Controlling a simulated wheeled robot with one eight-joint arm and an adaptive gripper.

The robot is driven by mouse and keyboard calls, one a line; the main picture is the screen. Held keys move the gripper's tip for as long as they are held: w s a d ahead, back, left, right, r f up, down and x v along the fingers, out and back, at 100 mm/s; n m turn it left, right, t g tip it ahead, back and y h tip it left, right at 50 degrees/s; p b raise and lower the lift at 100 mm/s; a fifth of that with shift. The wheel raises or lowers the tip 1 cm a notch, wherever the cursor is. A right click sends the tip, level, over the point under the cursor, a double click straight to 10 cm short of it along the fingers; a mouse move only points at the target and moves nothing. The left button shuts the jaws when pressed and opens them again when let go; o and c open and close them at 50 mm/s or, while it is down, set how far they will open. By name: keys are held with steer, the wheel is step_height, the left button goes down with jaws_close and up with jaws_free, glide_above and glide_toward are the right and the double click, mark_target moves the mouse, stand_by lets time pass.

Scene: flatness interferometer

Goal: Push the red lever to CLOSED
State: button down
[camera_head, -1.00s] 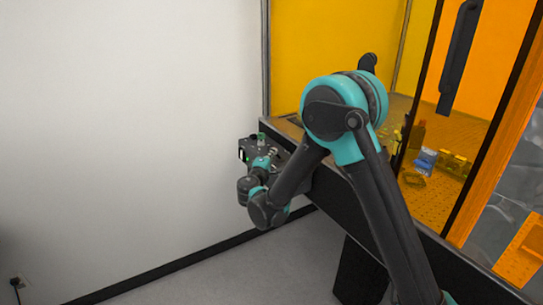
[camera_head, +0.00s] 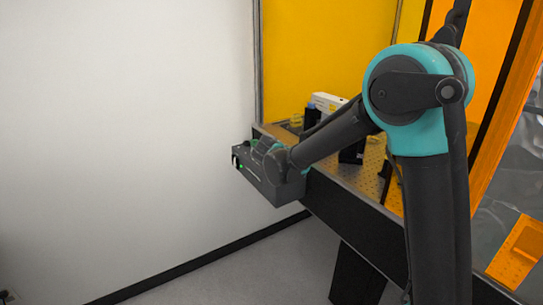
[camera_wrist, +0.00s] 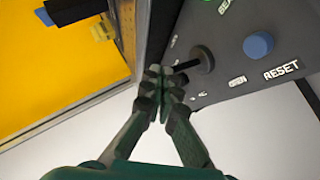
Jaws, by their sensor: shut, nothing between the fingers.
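No red lever can be made out in either view. In the wrist view, a grey control box (camera_wrist: 225,65) carries a dark round knob (camera_wrist: 203,59) with a black rod pointing left toward my fingertips. My gripper (camera_wrist: 164,84) is shut and empty, its tips at the left edge of the box, close to the rod end. I cannot tell whether they touch. In the head view the box (camera_head: 275,188) hangs at the corner of the bench, and my wrist covers part of its top. No CLOSED label is readable.
A blue button (camera_wrist: 258,45) sits beside the RESET lettering, and a green one is at the top edge. The bench (camera_head: 350,178) has yellow panels (camera_head: 325,60) around it and a white box (camera_head: 327,102) on top. A white wall (camera_head: 120,130) is at left.

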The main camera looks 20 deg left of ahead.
steer(key=shift+w+d+g, duration=0.3)
steer(key=shift+w+d, duration=0.1)
steer(key=shift+w, duration=0.05)
steer(key=shift+w+d+f, duration=0.1)
steer(key=shift+w+d, duration=0.35)
steer(key=shift+w, duration=0.1)
stand_by(0.3)
steer(key=shift+r, duration=0.75)
steer(key=shift+d+r, duration=0.1)
steer(key=shift+r, duration=0.1)
